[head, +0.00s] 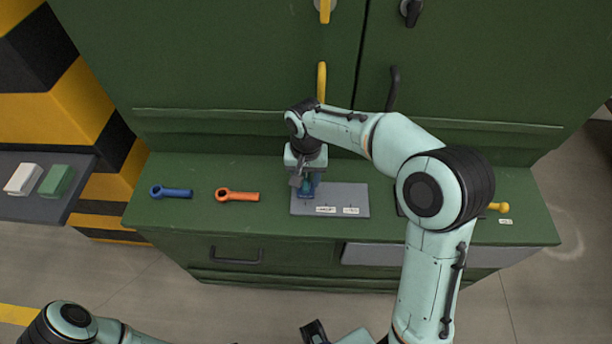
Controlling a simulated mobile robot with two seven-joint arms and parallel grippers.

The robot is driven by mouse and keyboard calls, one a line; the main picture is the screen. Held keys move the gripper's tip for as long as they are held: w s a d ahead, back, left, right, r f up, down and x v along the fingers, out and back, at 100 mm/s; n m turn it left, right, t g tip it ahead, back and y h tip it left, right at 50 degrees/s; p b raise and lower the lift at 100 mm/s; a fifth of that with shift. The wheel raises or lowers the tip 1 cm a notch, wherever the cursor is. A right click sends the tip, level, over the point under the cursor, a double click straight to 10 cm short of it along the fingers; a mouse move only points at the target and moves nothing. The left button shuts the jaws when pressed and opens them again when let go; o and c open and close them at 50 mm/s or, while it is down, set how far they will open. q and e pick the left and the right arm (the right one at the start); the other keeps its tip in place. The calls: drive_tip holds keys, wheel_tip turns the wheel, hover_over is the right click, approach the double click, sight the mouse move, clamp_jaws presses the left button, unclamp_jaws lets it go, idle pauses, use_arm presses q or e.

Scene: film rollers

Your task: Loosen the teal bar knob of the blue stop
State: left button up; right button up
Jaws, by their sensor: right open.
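The blue stop (309,190) sits on a grey plate (349,195) on the green bench. Only a small part of it shows under my right gripper. My right gripper (305,187) points down over the stop, with its jaws open around or just above it. I cannot tell whether the fingers touch it. The teal bar knob cannot be made out; the gripper hides that spot. My left arm shows only at the bottom left edge, and I cannot make out its gripper.
A blue wrench-like tool (172,192) and an orange one (238,196) lie left of the plate. A yellow-ended thing (498,207) lies at the right, partly behind my right arm. A dark shelf (38,205) at the left holds a white and a green block. Cabinet doors rise behind.

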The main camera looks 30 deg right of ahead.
clamp_jaws()
use_arm(q)
drive_tip(key=shift+r, duration=0.1)
use_arm(e)
drive_tip(key=shift+n, duration=0.3)
drive_tip(key=n+p, duration=0.1)
drive_tip(key=n, duration=0.2)
drive_tip(key=shift+n, duration=0.3)
drive_tip(key=n+p, duration=0.1)
drive_tip(key=n, duration=0.4)
drive_tip(key=n+p, duration=0.1)
drive_tip(key=n, duration=0.4)
drive_tip(key=shift+r, duration=0.1)
use_arm(q)
drive_tip(key=shift+w+r+p, duration=0.15)
drive_tip(key=shift+w+r, duration=0.35)
drive_tip(key=shift+r, duration=0.3)
drive_tip(key=shift+w+r+p, duration=0.2)
drive_tip(key=shift+w+r, duration=0.3)
drive_tip(key=shift+r, duration=0.25)
drive_tip(key=shift+w+r+p, duration=0.15)
drive_tip(key=shift+w+r, duration=0.35)
drive_tip(key=shift+r, duration=0.3)
use_arm(e)
drive_tip(key=shift+n, duration=2.1)
